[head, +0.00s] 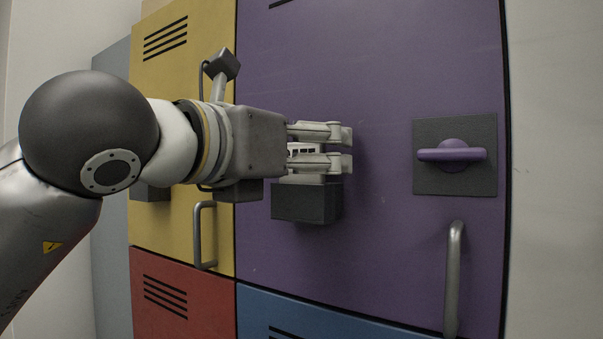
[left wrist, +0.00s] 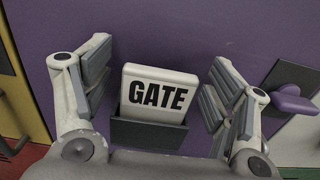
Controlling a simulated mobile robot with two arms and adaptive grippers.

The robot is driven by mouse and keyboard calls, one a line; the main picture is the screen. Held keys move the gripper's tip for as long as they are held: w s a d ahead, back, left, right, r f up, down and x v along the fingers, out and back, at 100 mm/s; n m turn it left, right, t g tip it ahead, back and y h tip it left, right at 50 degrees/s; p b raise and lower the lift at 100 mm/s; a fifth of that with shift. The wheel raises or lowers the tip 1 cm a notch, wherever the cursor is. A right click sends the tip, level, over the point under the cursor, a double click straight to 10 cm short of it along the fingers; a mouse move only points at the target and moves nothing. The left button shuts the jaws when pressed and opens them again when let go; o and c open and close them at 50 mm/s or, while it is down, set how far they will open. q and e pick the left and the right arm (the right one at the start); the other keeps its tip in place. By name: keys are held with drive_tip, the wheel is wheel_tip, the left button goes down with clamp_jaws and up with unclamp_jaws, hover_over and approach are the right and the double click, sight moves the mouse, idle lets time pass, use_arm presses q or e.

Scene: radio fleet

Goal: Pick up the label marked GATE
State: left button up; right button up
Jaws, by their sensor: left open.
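The GATE label (left wrist: 159,95) is a white plate with black letters in the left wrist view. It stands upright in a dark holder (left wrist: 148,134) on the purple locker door. In the head view the label (head: 300,150) shows only in part between the fingers, above the dark holder (head: 305,201). My left gripper (head: 350,150) is open, with one finger on each side of the label. In the left wrist view the gripper (left wrist: 155,82) shows gaps between both fingers and the label. My right gripper is not in view.
The purple door (head: 385,60) has a purple turn handle (head: 452,154) on a dark plate and a grey bar handle (head: 453,280) at the right. A yellow door (head: 165,75) is at the left. Red (head: 175,295) and blue (head: 300,318) doors are below.

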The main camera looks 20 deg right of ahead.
use_arm(q)
drive_tip(key=c, duration=1)
drive_tip(key=shift+c, duration=0.2)
drive_tip(key=shift+r, duration=0.5)
wheel_tip(320, 180, up, 2)
drive_tip(key=shift+r+p, duration=0.25)
drive_tip(key=shift+p, duration=0.4)
drive_tip(key=a+r+p, duration=0.1)
drive_tip(key=a+r, duration=0.1)
drive_tip(key=r, duration=0.1)
drive_tip(key=s+a+r+p, duration=0.1)
drive_tip(key=a+r, duration=0.2)
drive_tip(key=shift+s, duration=0.1)
drive_tip(key=shift+c, duration=0.4)
drive_tip(key=a+r, duration=0.1)
drive_tip(key=a, duration=0.2)
drive_tip(key=s+a+r, duration=0.1)
drive_tip(key=a, duration=0.1)
drive_tip(key=s+a+r, duration=0.1)
drive_tip(key=a, duration=0.2)
drive_tip(key=shift+s+a+r, duration=0.1)
drive_tip(key=shift+a+r, duration=0.2)
drive_tip(key=shift+a, duration=0.05)
